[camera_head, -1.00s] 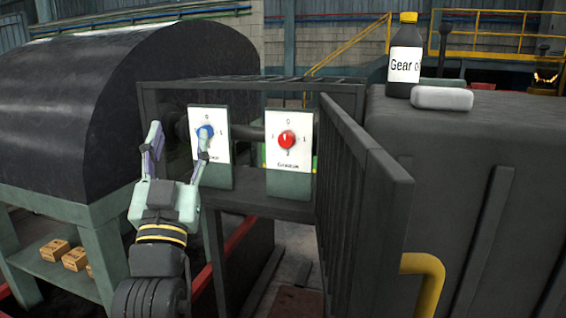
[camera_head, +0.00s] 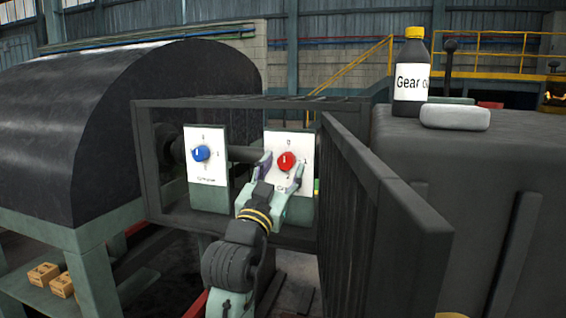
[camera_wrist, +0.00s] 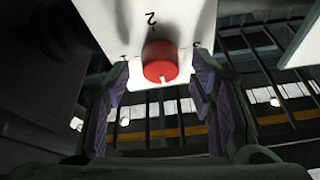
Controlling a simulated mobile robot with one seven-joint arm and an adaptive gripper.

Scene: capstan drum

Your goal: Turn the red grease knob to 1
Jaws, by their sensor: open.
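The red grease knob (camera_head: 286,161) sits on a white panel (camera_head: 302,147) with numbers around it, and its white pointer mark is hard to read in the head view. In the wrist view the red knob (camera_wrist: 160,62) lies between the fingers, with a pale mark on its lower edge and a "2" printed above it. My gripper (camera_head: 282,168) is open, its fingers on either side of the knob, close in front of the panel. I see no clear contact with the knob. A blue knob (camera_head: 201,153) is on a second white panel to the left.
A dark slatted gate (camera_head: 370,210) stands close to the right of the red knob's panel. A dark frame surrounds both panels. A bottle (camera_head: 411,75) and a pale block (camera_head: 455,117) sit on the dark housing at right. A large dark drum cover (camera_head: 130,130) is at left.

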